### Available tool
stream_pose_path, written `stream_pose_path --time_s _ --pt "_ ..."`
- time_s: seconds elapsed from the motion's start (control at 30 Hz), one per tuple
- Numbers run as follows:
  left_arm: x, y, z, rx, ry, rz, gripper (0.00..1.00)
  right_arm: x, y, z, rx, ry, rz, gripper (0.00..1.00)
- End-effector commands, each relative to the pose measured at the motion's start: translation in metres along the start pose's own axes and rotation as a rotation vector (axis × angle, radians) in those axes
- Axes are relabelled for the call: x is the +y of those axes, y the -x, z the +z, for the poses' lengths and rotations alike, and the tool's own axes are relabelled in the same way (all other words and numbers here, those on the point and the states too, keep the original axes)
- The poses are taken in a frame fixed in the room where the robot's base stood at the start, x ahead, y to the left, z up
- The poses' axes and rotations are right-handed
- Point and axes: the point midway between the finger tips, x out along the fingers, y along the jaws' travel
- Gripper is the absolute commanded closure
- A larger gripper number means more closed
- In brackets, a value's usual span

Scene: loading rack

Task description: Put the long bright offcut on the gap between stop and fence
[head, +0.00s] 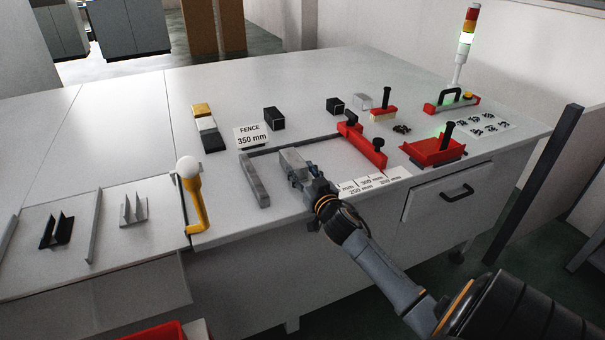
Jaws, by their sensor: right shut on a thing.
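My right gripper (312,190) is shut on a bright silver-grey block, which looks like the long bright offcut (292,162). The block points away from me over the bench top. Whether it touches the bench I cannot tell. To its left is a grey upright bar (254,181), apparently the fence, near a "FENCE 350 mm" sign (252,136). A dark rail (295,146) runs behind the block from near the bar to the stop. My left gripper is not in view.
Small blocks stand behind: black (274,119), black (335,105) and bright grey (362,101). A yellow lever with a white ball (193,205) is at the front left. Red clamp-like tools (434,152) and a signal light (467,38) are on the right. The back middle is clear.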

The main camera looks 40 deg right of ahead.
Motion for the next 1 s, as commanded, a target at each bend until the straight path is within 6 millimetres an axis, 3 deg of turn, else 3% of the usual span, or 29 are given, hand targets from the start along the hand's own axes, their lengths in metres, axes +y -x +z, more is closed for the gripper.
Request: stream_pose_path --time_s 0.13,0.4,0.43,0.53,0.9,1.0 --pt "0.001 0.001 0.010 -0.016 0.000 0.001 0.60 0.000 0.000 0.003 0.003 0.000 0.000 0.90" --pt "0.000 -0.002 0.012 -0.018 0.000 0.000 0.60 0.000 0.000 0.007 0.003 0.000 0.000 0.90" --pt "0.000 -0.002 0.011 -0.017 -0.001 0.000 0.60 0.000 0.000 0.007 0.002 0.000 0.000 0.52" --pt "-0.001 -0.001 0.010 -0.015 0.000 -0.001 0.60 0.000 0.000 0.006 0.002 0.001 0.000 0.33" --pt "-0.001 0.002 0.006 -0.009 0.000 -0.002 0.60 0.000 0.000 0.001 0.003 0.002 0.000 0.33" --pt "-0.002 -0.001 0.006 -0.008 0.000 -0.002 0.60 -0.001 0.013 0.005 0.000 0.000 -0.001 0.33"
